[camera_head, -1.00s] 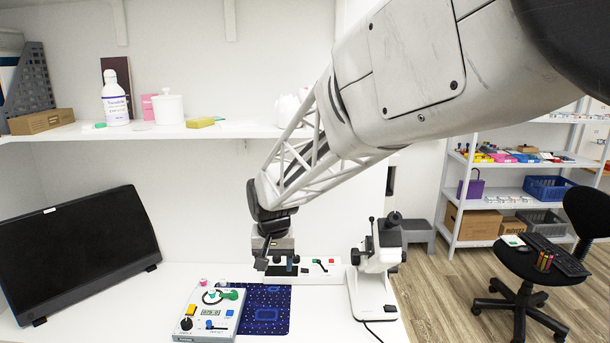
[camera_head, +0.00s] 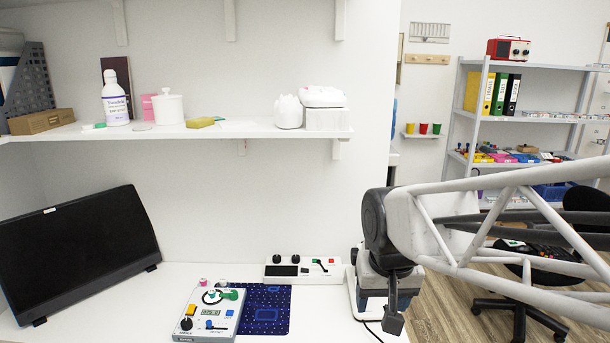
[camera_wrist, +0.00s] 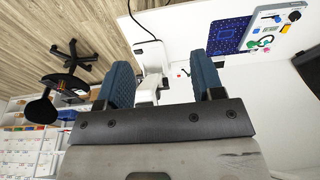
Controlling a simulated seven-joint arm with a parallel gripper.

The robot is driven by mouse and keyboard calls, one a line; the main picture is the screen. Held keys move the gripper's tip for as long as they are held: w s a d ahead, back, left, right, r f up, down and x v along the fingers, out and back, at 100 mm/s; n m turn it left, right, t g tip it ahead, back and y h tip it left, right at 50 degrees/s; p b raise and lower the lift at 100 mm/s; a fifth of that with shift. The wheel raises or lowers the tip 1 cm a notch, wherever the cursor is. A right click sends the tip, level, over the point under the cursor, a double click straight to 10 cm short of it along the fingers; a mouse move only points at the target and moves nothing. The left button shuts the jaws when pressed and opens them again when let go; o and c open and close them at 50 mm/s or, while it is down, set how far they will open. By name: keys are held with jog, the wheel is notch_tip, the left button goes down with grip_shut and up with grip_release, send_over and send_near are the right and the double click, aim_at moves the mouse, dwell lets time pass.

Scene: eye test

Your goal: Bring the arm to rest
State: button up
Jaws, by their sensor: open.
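My gripper (camera_head: 390,312) is at the right end of the white desk, in front of the white microscope-like device (camera_head: 354,298), and hides most of it. In the wrist view my gripper (camera_wrist: 162,72) shows two blue fingers spread wide apart, with nothing held between them. The white device (camera_wrist: 152,68) shows behind the gap, apart from the fingers as far as I can tell. My arm runs from the gripper to the right edge of the head view.
A white switch panel (camera_head: 304,270) stands behind. A black monitor (camera_head: 78,250) is at left. A wall shelf (camera_head: 190,131) holds bottles and jars. A black chair (camera_head: 520,310) stands at right on wood floor.

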jog(key=s+d+f, duration=0.1)
jog(key=s+d, duration=0.4)
jog(key=s, duration=0.6)
jog(key=shift+d+f, duration=0.2)
jog(key=shift+f, duration=0.05)
dwell(1.5)
